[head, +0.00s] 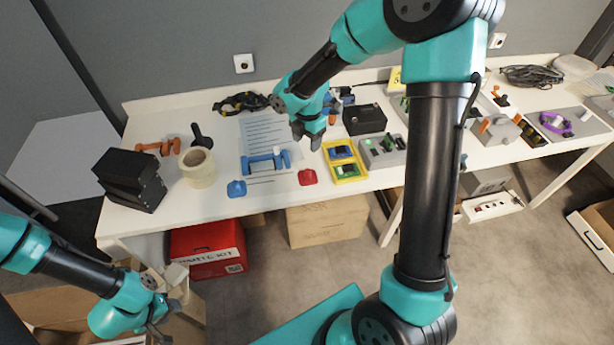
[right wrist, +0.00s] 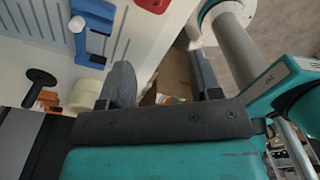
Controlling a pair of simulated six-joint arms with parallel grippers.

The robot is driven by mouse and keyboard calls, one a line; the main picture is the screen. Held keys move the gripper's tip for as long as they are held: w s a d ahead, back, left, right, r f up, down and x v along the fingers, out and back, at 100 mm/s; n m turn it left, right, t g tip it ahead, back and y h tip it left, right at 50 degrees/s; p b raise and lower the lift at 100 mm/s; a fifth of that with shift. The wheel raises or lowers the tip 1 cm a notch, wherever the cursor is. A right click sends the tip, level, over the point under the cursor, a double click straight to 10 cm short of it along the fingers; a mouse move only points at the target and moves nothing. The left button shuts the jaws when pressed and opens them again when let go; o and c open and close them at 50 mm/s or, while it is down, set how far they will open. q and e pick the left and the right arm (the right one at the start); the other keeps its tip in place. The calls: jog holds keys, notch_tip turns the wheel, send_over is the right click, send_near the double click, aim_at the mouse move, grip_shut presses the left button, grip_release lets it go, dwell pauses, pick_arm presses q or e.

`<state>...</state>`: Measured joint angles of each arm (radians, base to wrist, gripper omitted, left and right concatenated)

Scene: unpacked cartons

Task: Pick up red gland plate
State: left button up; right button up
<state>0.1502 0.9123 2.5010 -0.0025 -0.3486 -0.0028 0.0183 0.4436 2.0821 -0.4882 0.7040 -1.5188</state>
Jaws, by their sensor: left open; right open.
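The red gland plate (head: 307,177) lies near the front edge of the white table in the head view. A red piece, likely the same plate, is cut off at the top edge of the right wrist view (right wrist: 153,4). My right gripper (head: 310,140) is open and empty, above the table and behind the plate in the head view. Its two fingers stand apart in the right wrist view (right wrist: 163,78). My left gripper (head: 163,323) is open and low at the lower left, in front of the table and far from the plate.
A blue plate (head: 236,188) and a blue-handled part (head: 266,162) lie left of the red plate. A yellow tray (head: 345,161) stands close on its right. A tape roll (head: 198,168) and black boxes (head: 131,180) stand further left. A red kit box (head: 207,252) is below the table.

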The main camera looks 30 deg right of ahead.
jog(key=shift+w+d+r+n, duration=0.2)
jog(key=shift+d+r+n, duration=0.15)
jog(key=shift+r, duration=0.15)
jog(key=shift+w+d+r+n, duration=0.15)
jog(key=shift+d+r+n, duration=0.2)
jog(key=shift+r, duration=0.1)
send_near(308, 170)
notch_tip(308, 170, down, 5)
jog(key=shift+s+f, duration=0.15)
jog(key=shift+f, duration=0.05)
jog(key=shift+a+f, duration=0.2)
jog(key=shift+f, duration=2.4)
jog(key=shift+c, duration=0.3)
